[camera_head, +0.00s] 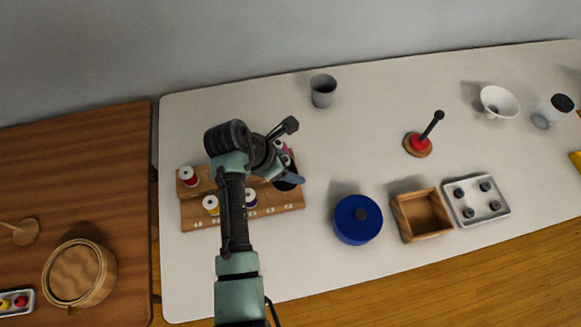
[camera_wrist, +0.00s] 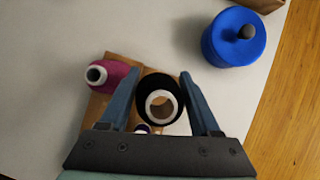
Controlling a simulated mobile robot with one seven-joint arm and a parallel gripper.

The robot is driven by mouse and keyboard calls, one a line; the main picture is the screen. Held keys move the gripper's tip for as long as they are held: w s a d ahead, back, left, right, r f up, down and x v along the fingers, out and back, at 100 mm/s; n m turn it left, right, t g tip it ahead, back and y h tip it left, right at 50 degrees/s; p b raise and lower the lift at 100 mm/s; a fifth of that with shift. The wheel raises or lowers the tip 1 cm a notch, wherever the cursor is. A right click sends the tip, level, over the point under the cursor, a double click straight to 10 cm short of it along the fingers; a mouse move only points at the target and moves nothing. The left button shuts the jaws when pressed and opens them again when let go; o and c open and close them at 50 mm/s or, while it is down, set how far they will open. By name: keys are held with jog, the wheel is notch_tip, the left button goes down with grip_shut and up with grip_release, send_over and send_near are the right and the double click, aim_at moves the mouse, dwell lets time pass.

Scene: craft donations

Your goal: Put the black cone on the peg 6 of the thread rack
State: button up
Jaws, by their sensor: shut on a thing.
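The black cone (camera_wrist: 155,83) is between the two fingers of my gripper (camera_wrist: 160,76), which is shut on it. Its pale hollow core faces the wrist camera. In the head view the black cone (camera_head: 287,184) shows partly below my gripper (camera_head: 291,178), at the right end of the thread rack (camera_head: 275,201). The stepped wooden rack also shows in the wrist view (camera_wrist: 97,107), under and beside the cone. I cannot tell whether the cone touches the rack or a peg. My arm hides the rack's middle, and the peg numbers are too small to read surely.
The rack holds a red cone (camera_head: 189,177), a yellow cone (camera_head: 210,204), a purple cone (camera_head: 250,198) and a magenta cone (camera_wrist: 112,73) close left of my gripper. A blue lidded pot (camera_head: 358,224) and a wooden box (camera_head: 421,215) stand right. Table between rack and pot is clear.

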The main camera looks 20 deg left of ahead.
jog(key=shift+f+b, duration=1.95)
jog(key=shift+b, duration=0.35)
jog(key=shift+p, duration=1.05)
jog(key=shift+f, duration=0.25)
jog(key=shift+f+b, duration=0.7)
jog(key=shift+f, duration=0.8)
jog(key=shift+f, duration=0.1)
jog(key=o, duration=1.5)
